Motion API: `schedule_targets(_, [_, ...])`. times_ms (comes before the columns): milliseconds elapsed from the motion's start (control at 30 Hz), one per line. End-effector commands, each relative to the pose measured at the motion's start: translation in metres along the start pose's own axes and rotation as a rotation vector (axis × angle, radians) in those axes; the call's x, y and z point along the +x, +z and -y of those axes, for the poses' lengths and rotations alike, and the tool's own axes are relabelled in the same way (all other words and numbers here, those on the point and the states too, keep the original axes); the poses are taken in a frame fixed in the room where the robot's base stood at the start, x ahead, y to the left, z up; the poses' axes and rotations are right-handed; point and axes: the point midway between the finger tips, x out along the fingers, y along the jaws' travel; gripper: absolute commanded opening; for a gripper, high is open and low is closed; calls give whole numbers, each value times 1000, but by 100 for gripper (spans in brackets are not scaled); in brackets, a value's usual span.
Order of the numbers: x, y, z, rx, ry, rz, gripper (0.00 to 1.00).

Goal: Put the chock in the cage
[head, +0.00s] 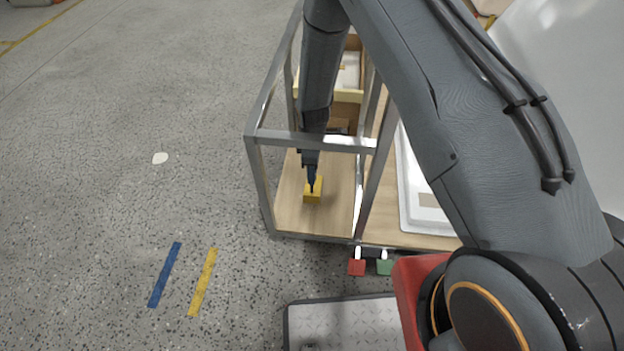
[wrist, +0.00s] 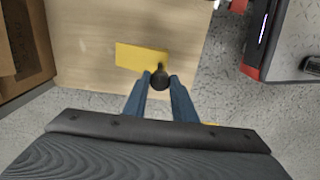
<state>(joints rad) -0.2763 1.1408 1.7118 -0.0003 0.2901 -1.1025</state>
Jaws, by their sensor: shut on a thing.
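The chock is a yellow block (head: 312,196) with a dark round knob, seen clearly in the wrist view (wrist: 138,55). My gripper (head: 311,184) comes down from above and is shut on the chock's knob; its blue fingers (wrist: 160,82) close on both sides of the knob. The cage (head: 345,145) is a grey metal frame with open sides and a pale wooden floor. The chock is within the frame, over the wooden floor near the front end. I cannot tell whether its underside touches the floor.
A brown box (wrist: 20,55) stands on the wooden floor at the left of the wrist view. A white tub shell (head: 415,190) lies right of the cage. Red (head: 357,267) and green (head: 385,267) blocks sit at the front edge. Speckled floor (head: 120,200) at left is mostly free.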

Motion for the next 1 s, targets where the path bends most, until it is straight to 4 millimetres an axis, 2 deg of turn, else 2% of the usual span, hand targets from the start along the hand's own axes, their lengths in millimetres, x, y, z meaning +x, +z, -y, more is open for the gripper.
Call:
schedule_targets(333, [37, 0, -1, 1, 1, 0, 2])
schedule_targets(700, [41, 0, -1, 1, 1, -1, 2])
schedule_targets(733, [41, 0, -1, 1, 1, 0, 28])
schedule_targets(800, [40, 0, 0, 1, 1, 0, 40])
schedule_targets(833, [40, 0, 0, 1, 1, 0, 43])
schedule_targets(1000, [40, 0, 0, 1, 1, 0, 43])
